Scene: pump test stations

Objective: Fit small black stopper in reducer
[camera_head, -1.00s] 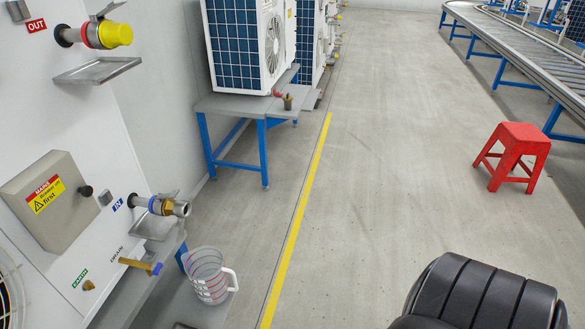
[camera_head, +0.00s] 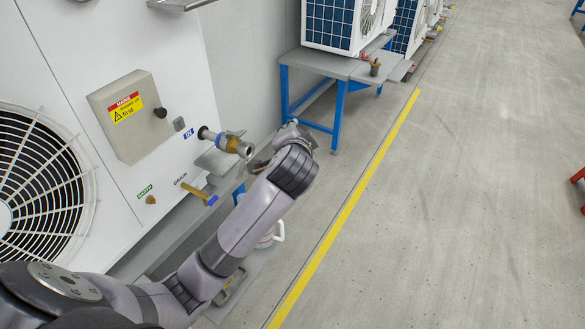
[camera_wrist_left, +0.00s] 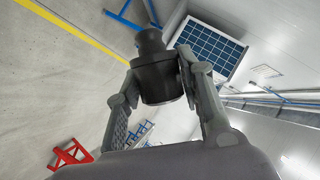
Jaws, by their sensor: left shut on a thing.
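My left gripper shows in the wrist view (camera_wrist_left: 160,80), shut on the small black stopper (camera_wrist_left: 160,82), a stepped dark cylinder with its narrower end pointing away from the palm. In the head view the left hand (camera_head: 284,142) is just right of the IN port, and the stopper cannot be made out there. The reducer (camera_head: 245,149) appears as the metal end of the IN fitting, its open mouth facing right, apart from the hand. My right gripper is not in view.
A brown DRAIN valve (camera_head: 195,191) sticks out below the IN port. A grey mains box (camera_head: 130,115) is on the panel. A clear jug (camera_head: 272,236) stands low, partly hidden behind my left arm.

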